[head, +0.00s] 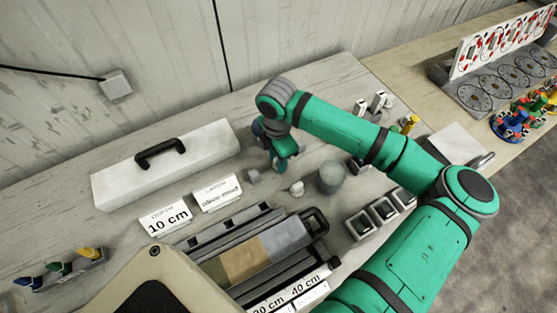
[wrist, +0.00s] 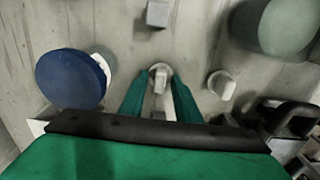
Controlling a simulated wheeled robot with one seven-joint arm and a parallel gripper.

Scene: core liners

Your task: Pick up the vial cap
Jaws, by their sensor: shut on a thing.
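My gripper (wrist: 160,82) points down at the bench, its two green fingers closed in on a small pale grey-white piece (wrist: 159,72). This piece looks like the vial cap, with a rounded top end and a narrow part running back between the fingers. In the head view, my gripper (head: 281,166) is low over the bench, left of a white knob-shaped piece (head: 297,188), and the held piece is too hidden to make out. Whether the held piece touches the bench cannot be told.
A grey cube (wrist: 158,13) and a grey-green cylinder (wrist: 288,25) stand close by. A blue disc (wrist: 70,78) is left of the fingers. A white lidded box (head: 165,165) lies left. A black-handled tray (head: 314,220) and square containers (head: 360,225) stand nearer.

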